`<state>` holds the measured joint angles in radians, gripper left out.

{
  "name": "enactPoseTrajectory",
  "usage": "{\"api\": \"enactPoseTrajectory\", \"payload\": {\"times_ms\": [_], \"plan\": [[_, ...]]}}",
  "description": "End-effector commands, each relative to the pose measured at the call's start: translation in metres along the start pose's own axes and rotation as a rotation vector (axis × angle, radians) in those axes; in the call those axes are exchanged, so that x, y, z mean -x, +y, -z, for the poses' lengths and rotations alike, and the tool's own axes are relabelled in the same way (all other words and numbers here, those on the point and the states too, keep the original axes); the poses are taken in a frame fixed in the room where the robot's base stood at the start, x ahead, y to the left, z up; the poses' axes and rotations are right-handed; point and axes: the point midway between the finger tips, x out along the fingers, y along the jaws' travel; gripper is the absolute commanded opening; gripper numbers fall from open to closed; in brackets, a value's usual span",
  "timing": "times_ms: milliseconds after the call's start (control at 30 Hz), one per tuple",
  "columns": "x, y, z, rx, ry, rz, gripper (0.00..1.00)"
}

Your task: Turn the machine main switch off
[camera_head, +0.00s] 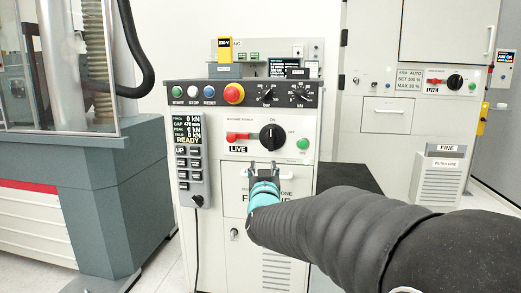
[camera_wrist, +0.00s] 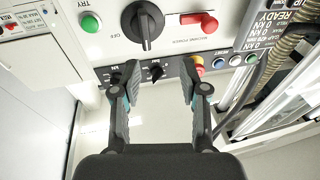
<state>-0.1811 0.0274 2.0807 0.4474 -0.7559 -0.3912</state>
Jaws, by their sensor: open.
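The black rotary switch (camera_head: 272,137) is on the white cabinet front, with ON above it and OFF to its right. Its grip stands about upright, towards ON. In the upside-down wrist view the switch (camera_wrist: 143,22) is at the top, with OFF to its left. A red lever (camera_head: 237,137) sits left of the switch, by the machine power label and above a LIVE sign. My gripper (camera_head: 264,168) is just below the switch in the head view. In the wrist view my gripper (camera_wrist: 160,75) is open and empty, its fingers apart from the switch.
A green TRY button (camera_head: 303,144) is right of the switch. Above is a button row with a red emergency stop (camera_head: 234,93) and two small dials. A pendant (camera_head: 190,160) hangs at the left. A similar cabinet (camera_head: 440,110) stands behind right.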

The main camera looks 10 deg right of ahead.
Motion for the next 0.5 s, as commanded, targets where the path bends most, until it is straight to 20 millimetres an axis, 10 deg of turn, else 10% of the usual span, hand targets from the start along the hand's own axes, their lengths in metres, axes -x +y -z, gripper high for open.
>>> {"api": "enactPoseTrajectory", "payload": {"times_ms": [500], "plan": [[-0.038, 0.005, -0.013, 0.047, 0.234, -0.187, 0.44]]}}
